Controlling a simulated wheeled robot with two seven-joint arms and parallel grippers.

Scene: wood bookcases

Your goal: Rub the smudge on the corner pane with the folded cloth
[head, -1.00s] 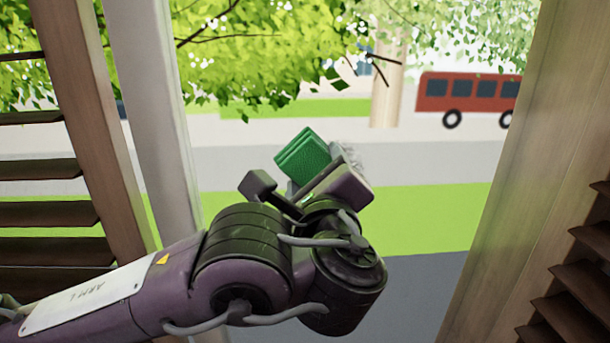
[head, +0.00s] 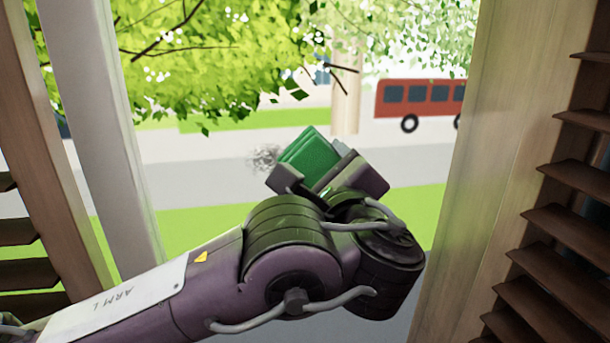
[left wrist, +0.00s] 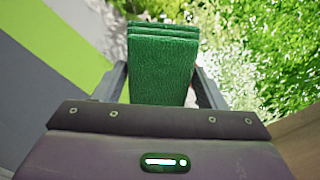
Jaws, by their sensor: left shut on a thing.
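The folded green cloth (head: 309,156) is clamped between the fingers of my left gripper (head: 327,180), with its folded layers sticking out toward the window. It also fills the middle of the left wrist view (left wrist: 163,68). The smudge (head: 264,158) is a small grey, scribbled patch on the window pane, just left of the cloth in the head view. The cloth is beside it and does not cover it there. I cannot tell whether the cloth touches the glass. My right gripper is not in view.
A pale window post (head: 105,130) and a wood upright stand at left. A wood bookcase side (head: 490,150) with slatted shelves (head: 560,220) is close at right. Trees, a road and a red bus (head: 420,98) show through the glass.

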